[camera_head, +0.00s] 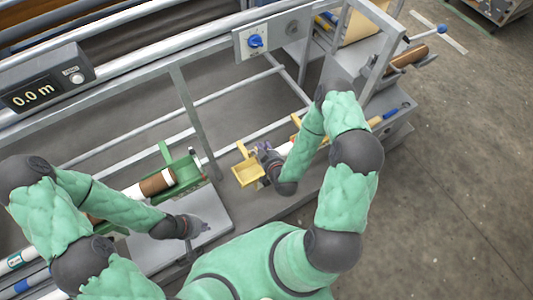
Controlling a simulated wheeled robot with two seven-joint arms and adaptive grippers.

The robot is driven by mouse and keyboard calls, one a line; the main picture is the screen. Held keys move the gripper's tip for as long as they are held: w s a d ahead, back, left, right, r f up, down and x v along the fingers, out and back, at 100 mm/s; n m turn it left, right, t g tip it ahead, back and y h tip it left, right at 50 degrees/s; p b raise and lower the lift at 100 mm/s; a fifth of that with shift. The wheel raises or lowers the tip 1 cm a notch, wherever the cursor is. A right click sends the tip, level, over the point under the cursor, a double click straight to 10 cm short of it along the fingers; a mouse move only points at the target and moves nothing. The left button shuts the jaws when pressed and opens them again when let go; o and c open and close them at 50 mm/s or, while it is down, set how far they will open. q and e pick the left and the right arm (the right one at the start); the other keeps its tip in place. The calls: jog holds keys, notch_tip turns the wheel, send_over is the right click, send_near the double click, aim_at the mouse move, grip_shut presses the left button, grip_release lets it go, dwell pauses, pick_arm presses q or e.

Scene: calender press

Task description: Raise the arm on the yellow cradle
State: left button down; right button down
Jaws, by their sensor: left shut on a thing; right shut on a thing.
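The yellow cradle (248,174) sits on the machine's front ledge, near the middle of the head view. A narrow yellow piece (241,149), which looks like its arm, sticks up at the cradle's back edge. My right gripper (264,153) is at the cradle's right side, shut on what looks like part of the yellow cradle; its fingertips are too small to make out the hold. My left gripper (203,227) is low over a grey plate, left of the cradle and apart from it. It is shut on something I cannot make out.
A green cradle (188,171) with a raised green arm (165,151) stands left of the yellow one, beside a brown-and-white roll (158,182). A grey upright post (195,120) stands between the cradles. A display (40,91) reads 0.0 m. Bare floor (455,180) lies to the right.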

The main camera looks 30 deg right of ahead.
jog(key=shift+x, duration=2.1)
jog(key=shift+r, duration=0.1)
